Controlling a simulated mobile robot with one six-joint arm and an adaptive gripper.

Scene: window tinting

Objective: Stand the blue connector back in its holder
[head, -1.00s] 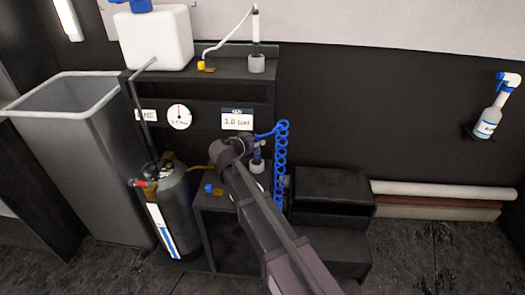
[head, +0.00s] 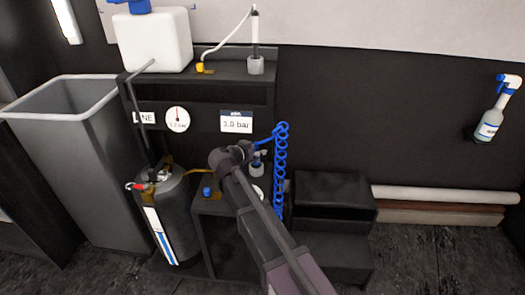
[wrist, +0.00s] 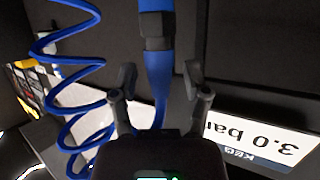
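The blue connector (wrist: 158,72) hangs between the two fingers of my gripper (wrist: 160,82) in the wrist view. It is blue with a black band, and a coiled blue hose (wrist: 62,45) runs beside it. A gap shows on each side of it, so my gripper is open around it.
A coiled blue hose (head: 281,165) hangs right of the holder. A label (head: 236,121) reading 3.0 bar is above. A pressure tank (head: 170,215) and a grey bin (head: 70,140) stand left. Black steps (head: 335,190) stand right.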

